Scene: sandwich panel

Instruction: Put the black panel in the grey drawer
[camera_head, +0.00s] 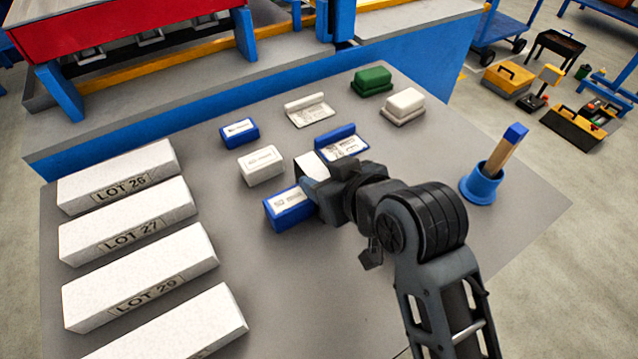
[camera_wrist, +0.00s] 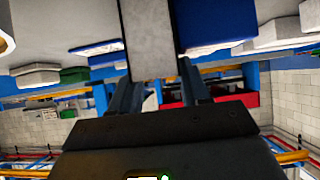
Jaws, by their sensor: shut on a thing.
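My gripper (camera_head: 322,184) is over the middle of the grey table, just right of a blue labelled box. It is shut on a pale grey flat piece (camera_head: 312,166). In the wrist view this held piece (camera_wrist: 149,42) stands out between the two fingers (camera_wrist: 158,92). Its face looks light grey, and I cannot tell whether it is the black panel. I make out no black panel elsewhere and no clear grey drawer in either view. My wrist hides part of the table beneath it.
Long white blocks marked LOT (camera_head: 125,235) lie along the left. Small boxes stand around my gripper: blue (camera_head: 289,208), white (camera_head: 262,165), an open blue one (camera_head: 341,142) and green (camera_head: 371,80). A blue cup (camera_head: 481,187) stands at right. The table's (camera_head: 420,150) right side has free room.

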